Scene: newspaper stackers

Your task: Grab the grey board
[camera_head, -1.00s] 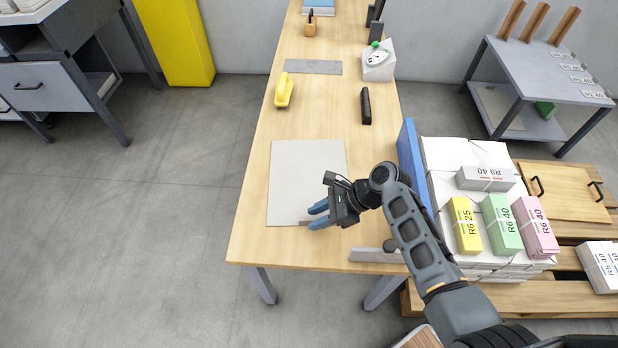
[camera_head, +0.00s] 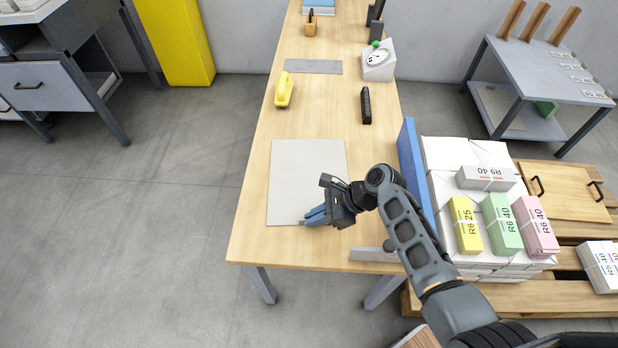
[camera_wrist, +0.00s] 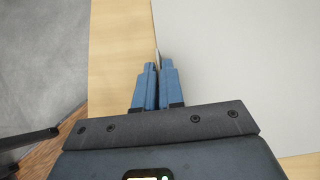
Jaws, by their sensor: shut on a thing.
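The grey board (camera_head: 305,175), a large pale flat sheet, lies on the wooden table (camera_head: 250,235) towards its near end. My gripper (camera_head: 308,219) is at the board's near edge with its blue fingers together. In the wrist view the fingers (camera_wrist: 157,72) are closed on a thin grey edge along the side of the board (camera_wrist: 240,60). The fingers hide most of the gripped part. The board looks flat on the table.
A grey strip (camera_head: 375,255) sits at the table's near right corner. A blue panel (camera_head: 411,165) stands along the right edge, beside stacked white packs. A yellow stapler-like tool (camera_head: 284,90), a black bar (camera_head: 366,106) and a smaller grey sheet (camera_head: 313,67) lie beyond the board.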

